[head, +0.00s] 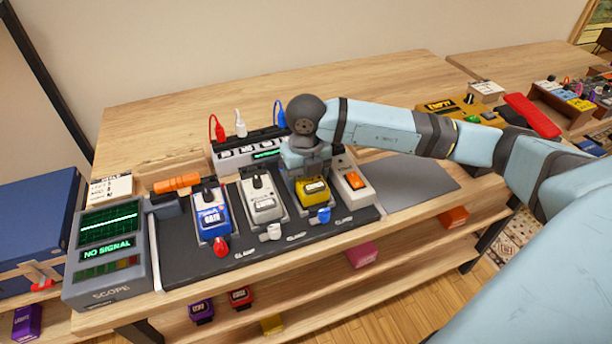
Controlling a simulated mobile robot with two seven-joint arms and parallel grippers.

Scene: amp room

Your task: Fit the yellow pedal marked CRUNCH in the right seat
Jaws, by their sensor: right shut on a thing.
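The yellow pedal (312,190) is at the third place from the left on the dark pedal board (250,253), between a grey pedal and a white-and-orange pedal. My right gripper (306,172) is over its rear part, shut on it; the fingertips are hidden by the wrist. The marking on the pedal is too small to read. I cannot tell whether its base sits fully down in the seat. A blue clamp lever (322,214) stands in front of it, next to a "CLAMP" label. My left gripper is not in view.
A blue pedal (211,217), a grey pedal (261,203) and a white-and-orange pedal (352,187) share the board. A power box (230,155) with red, white and blue plugs stands behind. The scope (106,255) reads "NO SIGNAL". A grey mat (420,187) at right is clear.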

